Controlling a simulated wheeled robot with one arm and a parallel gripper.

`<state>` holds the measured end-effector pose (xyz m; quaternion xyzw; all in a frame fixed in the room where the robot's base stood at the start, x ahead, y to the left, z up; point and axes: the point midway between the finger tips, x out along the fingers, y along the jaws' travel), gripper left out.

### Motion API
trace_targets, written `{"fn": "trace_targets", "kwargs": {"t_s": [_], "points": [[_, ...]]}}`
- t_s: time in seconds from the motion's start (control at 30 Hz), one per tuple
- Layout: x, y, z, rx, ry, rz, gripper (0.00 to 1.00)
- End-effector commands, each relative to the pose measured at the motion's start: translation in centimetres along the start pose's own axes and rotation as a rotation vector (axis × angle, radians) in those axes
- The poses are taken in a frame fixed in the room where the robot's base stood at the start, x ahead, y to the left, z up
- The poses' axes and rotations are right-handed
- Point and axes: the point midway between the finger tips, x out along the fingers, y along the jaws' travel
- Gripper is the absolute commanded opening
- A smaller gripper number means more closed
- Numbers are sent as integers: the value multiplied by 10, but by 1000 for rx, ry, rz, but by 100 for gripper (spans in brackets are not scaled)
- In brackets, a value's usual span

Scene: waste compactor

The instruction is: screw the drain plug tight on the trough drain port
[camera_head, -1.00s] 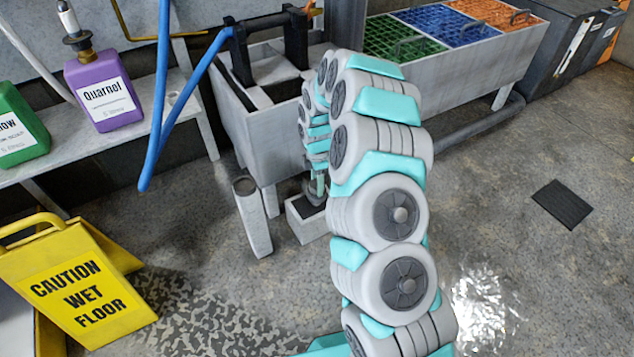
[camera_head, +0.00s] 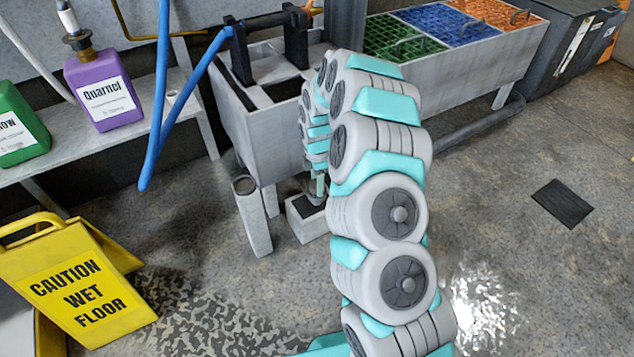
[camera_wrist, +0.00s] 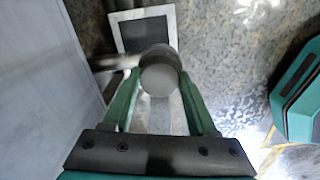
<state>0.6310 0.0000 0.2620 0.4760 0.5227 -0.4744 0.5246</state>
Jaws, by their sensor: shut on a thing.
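In the wrist view my gripper (camera_wrist: 158,82) has its two green fingers closed on the sides of a round grey piece, the drain plug (camera_wrist: 159,79). Its pale round end faces the camera. A darker cylindrical part shows directly behind it; I cannot tell whether the plug is seated on the drain port. In the head view the grey trough (camera_head: 262,139) stands on legs at the back centre. My gripper (camera_head: 319,187) is low beside the trough, mostly hidden by my arm. The port is hidden there.
A small open box with a dark inside (camera_head: 305,222) sits on the floor below my gripper. A yellow wet-floor sign (camera_head: 75,290) is at lower left. Floor at right is clear around a dark grate (camera_head: 563,204).

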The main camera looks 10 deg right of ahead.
Motion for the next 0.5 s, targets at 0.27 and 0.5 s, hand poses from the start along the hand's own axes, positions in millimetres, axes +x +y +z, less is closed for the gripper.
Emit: {"fn": "trace_targets", "kwargs": {"t_s": [0.27, 0.5], "points": [[0, 0, 1, 110, 0, -1, 0], [0, 0, 0, 397, -1, 0, 0]]}}
